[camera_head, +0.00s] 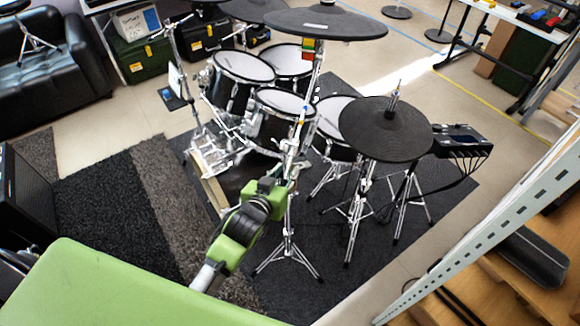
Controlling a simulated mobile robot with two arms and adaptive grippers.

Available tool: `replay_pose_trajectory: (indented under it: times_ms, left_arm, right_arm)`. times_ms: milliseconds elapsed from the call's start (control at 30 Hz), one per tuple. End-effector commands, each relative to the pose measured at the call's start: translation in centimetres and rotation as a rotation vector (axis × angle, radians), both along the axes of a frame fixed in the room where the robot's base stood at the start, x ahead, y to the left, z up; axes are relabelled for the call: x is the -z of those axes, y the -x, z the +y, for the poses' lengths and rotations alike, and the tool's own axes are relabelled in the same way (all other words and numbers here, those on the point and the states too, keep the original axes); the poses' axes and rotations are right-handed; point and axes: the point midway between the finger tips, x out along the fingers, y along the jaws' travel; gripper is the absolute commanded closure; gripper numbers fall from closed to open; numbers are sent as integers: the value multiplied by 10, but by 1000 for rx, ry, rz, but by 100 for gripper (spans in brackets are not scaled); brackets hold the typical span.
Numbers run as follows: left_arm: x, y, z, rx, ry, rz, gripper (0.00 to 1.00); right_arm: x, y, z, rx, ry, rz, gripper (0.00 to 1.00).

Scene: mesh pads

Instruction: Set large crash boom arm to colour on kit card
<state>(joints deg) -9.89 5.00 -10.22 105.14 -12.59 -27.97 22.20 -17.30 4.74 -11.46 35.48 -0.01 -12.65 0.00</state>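The large dark crash cymbal (335,25) is at the top centre, above the drums. A slim metal stand (288,235) rises from a tripod on the dark mat toward it; I cannot tell exactly where its boom arm begins. Small coloured marks (301,108) show on the upper pole. A small block of green, red and yellow (308,48) shows just below the cymbal; I cannot tell whether it is the kit card. My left gripper (293,168) is at the stand's pole, at the end of my green arm. Its fingers are too small to read. My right gripper is not in view.
Several drums (245,66) stand close behind the pole. Another dark cymbal (386,128) and a drum module (460,141) are at the right. A grey perforated metal upright (495,228) crosses the lower right. Bare dark mat (400,250) lies around the tripods.

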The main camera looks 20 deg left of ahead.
Motion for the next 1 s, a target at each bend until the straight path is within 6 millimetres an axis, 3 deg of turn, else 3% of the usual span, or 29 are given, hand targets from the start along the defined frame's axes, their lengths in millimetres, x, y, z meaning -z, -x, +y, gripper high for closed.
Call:
replay_pose_trajectory:
  times_ms: [200,567,700,867,1000]
  left_arm:
    - [7,-19,-1,0,0,-1,75]
    - [10,-23,-2,0,0,0,75]
    - [10,-23,-1,0,0,0,100]
    - [10,-23,-2,1,0,1,100]
    - [16,-10,-2,1,2,5,100]
  right_arm:
    - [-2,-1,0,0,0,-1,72]
    - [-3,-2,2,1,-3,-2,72]
    - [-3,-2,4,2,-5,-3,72]
    - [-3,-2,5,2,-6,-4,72]
    - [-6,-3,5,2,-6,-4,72]
